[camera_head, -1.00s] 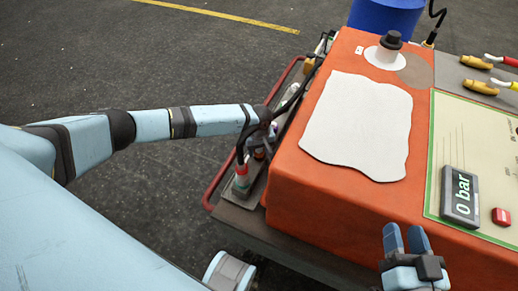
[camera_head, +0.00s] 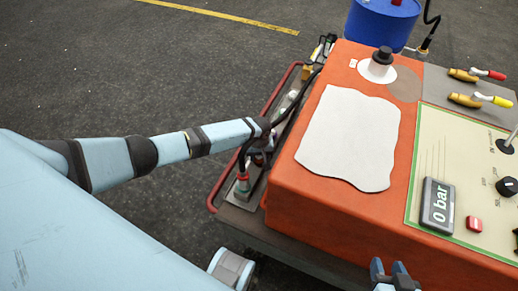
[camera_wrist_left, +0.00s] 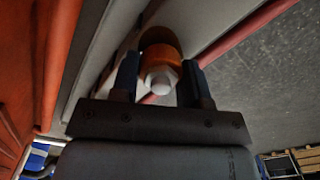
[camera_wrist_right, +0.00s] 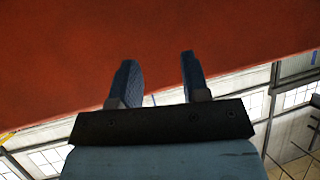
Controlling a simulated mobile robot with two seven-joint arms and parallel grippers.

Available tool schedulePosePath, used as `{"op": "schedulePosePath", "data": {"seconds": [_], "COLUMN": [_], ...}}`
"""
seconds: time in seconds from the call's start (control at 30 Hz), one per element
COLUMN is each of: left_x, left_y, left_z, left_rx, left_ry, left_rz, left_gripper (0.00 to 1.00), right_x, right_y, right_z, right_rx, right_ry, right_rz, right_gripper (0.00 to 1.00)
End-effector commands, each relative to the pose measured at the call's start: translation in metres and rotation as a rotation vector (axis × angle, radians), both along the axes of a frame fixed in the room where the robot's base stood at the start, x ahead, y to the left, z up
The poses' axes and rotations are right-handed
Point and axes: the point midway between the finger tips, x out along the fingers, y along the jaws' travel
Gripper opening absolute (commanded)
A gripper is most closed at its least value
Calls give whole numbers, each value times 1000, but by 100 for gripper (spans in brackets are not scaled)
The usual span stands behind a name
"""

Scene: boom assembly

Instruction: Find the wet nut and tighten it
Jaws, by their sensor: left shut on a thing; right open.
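In the left wrist view, my left gripper (camera_wrist_left: 160,63) is shut on an orange-brass nut (camera_wrist_left: 161,48) with a pale rounded end facing the camera. It has one blue finger on each side of the nut. Whether the nut is wet cannot be told in this dark view. In the head view my left arm reaches to the fittings at the machine's left side; its fingers are hidden there. My right gripper (camera_head: 389,268) is open and empty by the machine's front edge. In the right wrist view its fingers (camera_wrist_right: 158,70) stand apart before the orange surface.
A blue drum (camera_head: 380,22) stands behind.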

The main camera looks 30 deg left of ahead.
Motion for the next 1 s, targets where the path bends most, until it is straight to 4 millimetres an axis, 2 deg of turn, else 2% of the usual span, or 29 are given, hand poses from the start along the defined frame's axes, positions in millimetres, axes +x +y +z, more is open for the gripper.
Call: {"op": "schedulePosePath", "data": {"seconds": [0.03,0.6,1.0], "left_x": [-1,0,0], "left_y": [-1,0,0], "left_z": [4,0,-1], "left_rx": [-1,0,0], "left_ry": [3,1,-1], "left_rz": [-17,-302,-358], "left_gripper": [18,18,18], "right_x": [0,-2,-3], "right_y": [-1,-4,-4], "right_z": [6,4,2], "right_rx": [-5,-29,-32], "right_ry": [5,25,32], "right_rz": [-1,-4,-5], "right_gripper": [43,43,43]}}
